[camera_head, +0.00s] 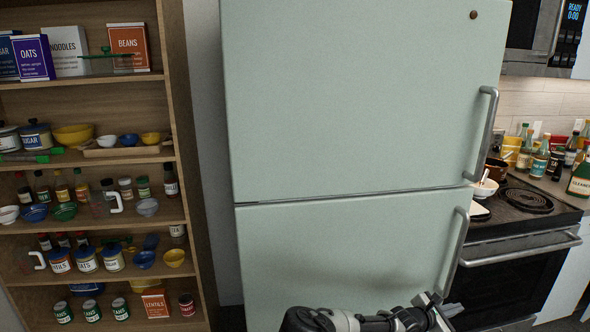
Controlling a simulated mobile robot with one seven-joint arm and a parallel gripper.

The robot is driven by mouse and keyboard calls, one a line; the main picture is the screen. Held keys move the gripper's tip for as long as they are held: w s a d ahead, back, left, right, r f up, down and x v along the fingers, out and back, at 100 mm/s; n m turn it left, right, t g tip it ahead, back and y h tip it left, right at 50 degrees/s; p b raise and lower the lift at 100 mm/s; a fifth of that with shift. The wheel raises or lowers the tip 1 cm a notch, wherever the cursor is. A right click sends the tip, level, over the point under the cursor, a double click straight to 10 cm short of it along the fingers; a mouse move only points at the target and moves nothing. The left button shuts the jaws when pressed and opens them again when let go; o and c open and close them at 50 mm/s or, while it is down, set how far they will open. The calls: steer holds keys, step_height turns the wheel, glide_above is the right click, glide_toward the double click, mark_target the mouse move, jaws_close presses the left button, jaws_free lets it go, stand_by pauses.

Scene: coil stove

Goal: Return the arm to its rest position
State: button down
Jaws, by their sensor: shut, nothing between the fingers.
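My gripper (437,308) shows at the bottom of the head view, at the end of my black and grey arm. It is shut and empty, low in front of the lower door of the pale green fridge (350,110). Its fingers are small and partly blurred against the dark oven front. It appears near the bottom of the lower door handle (456,250); I cannot tell whether they touch. The rest of my arm runs left along the bottom edge and is partly cut off.
A coil stove (515,262) with an oven handle stands right of the fridge. Bottles (540,160) crowd the counter behind it. Open wooden shelves (95,84) with boxes, jars, bowls and cans stand at the left. Both fridge doors look closed, and their handles stick out.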

steer(key=s+a+r+m+g+y+p, duration=0.1)
steer(key=s+a+r+m+g+y, duration=0.15)
steer(key=s+r+m, duration=0.4)
steer(key=s+a+r+m+g+y+p, duration=0.1)
steer(key=s+a+r+m+g, duration=0.2)
steer(key=r+m, duration=0.65)
steer(key=s+a+r+m+t+y+p, duration=0.1)
steer(key=s+a+r+y, duration=0.2)
steer(key=s+a+r, duration=0.4)
steer(key=s+a+r+m+t+y+p, duration=0.1)
steer(key=s+a+r+t+y, duration=0.1)
steer(key=s+a+r, duration=0.6)
steer(key=s+a+r+t+y+p, duration=0.1)
steer(key=s+a+r+y, duration=0.4)
steer(key=a, duration=1.3)
steer(key=s+r+t, duration=0.1)
steer(key=s+r, duration=0.2)
steer(key=r, duration=0.4)
steer(key=shift+s+m, duration=0.2)
steer(key=shift+m, duration=0.2)
steer(key=shift+a+r, duration=0.1)
